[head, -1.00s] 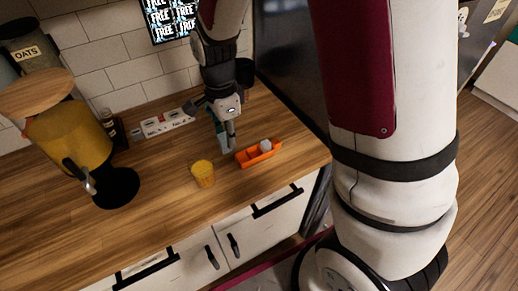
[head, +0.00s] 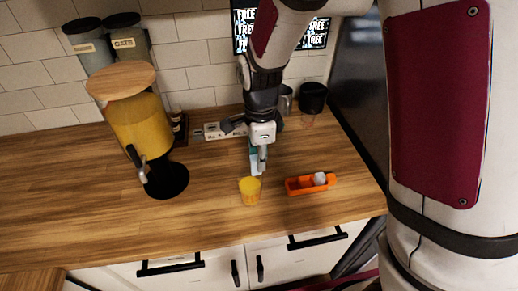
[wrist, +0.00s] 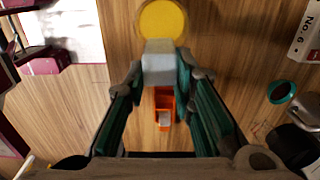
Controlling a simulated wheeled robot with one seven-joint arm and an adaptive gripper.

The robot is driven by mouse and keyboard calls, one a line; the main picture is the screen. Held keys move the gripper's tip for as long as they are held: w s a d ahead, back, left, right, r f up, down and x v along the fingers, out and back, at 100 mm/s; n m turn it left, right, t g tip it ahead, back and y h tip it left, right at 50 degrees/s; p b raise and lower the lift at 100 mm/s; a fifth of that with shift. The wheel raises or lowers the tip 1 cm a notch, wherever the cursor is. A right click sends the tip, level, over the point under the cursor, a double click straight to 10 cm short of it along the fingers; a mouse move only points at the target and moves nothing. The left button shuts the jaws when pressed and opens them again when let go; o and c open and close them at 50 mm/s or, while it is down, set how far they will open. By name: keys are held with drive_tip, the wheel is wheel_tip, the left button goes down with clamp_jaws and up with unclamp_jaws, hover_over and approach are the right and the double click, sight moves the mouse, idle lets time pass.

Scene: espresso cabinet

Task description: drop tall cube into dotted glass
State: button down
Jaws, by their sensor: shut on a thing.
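My gripper (head: 258,171) is over the wooden counter, just behind and slightly right of a yellow glass (head: 250,191). In the wrist view my gripper (wrist: 160,72) is shut on a pale grey cube (wrist: 159,62), held between its teal fingers. The glass, seen from above as a round yellow shape (wrist: 163,20), lies just beyond the cube, which overlaps its near edge in the picture. I cannot make out dots on the glass.
An orange tray (head: 298,187) with a whitish piece (head: 319,178) at one end stands right of the glass. A yellow drink dispenser (head: 139,125) stands left over a black round base (head: 166,181). A black cup (head: 313,97) is at the back right. The front-left counter is clear.

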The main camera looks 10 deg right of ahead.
drive_tip(key=shift+f, duration=0.15)
drive_tip(key=c, duration=1.3)
unclamp_jaws()
wheel_tip(320, 180, up, 12)
drive_tip(key=shift+s, duration=0.1)
drive_tip(key=s+d+r+n+t+b, duration=0.1)
drive_tip(key=s+d+r+n+t, duration=0.1)
drive_tip(key=n, duration=0.4)
drive_tip(key=s+d+r+n+t+b, duration=0.1)
drive_tip(key=s+d+r+n, duration=0.2)
drive_tip(key=s+n, duration=0.3)
drive_tip(key=s+d+r+n+t+b, duration=0.1)
drive_tip(key=s+d+r+n+t, duration=0.1)
drive_tip(key=s+d+n, duration=0.3)
drive_tip(key=shift+s+r+n+t, duration=0.25)
drive_tip(key=shift+r+n+t, duration=0.05)
drive_tip(key=shift+r+n, duration=0.25)
